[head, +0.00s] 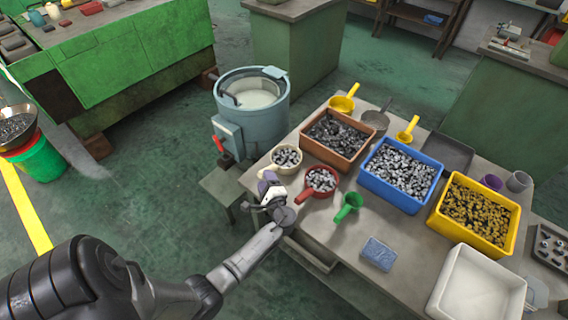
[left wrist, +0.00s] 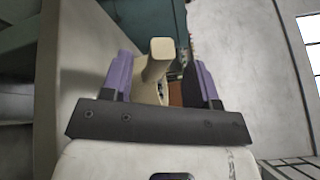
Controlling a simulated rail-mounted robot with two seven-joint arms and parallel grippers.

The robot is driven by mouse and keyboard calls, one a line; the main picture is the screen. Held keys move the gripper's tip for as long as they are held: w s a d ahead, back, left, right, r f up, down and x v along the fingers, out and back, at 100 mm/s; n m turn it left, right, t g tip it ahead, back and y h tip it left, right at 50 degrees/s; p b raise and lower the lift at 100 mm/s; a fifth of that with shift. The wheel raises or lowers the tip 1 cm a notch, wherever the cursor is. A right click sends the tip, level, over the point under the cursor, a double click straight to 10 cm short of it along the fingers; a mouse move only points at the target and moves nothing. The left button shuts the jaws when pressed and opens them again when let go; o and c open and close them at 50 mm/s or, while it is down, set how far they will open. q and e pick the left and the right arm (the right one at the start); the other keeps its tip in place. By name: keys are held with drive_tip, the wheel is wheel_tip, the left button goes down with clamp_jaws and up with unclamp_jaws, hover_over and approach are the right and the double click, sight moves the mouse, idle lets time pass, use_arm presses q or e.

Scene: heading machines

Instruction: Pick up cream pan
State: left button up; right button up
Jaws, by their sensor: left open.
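The cream pan (head: 286,156) sits near the left edge of the workbench, filled with small grey metal pieces. Its handle points toward the lower left. My left gripper (head: 267,186) is at the handle's end, just in front of the pan. In the left wrist view the cream pan's handle (left wrist: 160,58) stands between the two purple fingers of my left gripper (left wrist: 160,80), which are open with gaps beside it. The pan's bowl is mostly hidden there. My right gripper is not in view.
A red pan (head: 321,180) with metal pieces stands close to the right of my left gripper. A brown bin (head: 363,158) is behind, and a blue-grey drum machine (head: 243,128) stands left of the workbench (head: 335,237).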

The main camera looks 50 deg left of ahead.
use_arm(q)
drive_tip(key=shift+x, duration=2.75)
drive_tip(key=shift+d+r, duration=0.1)
clamp_jaws()
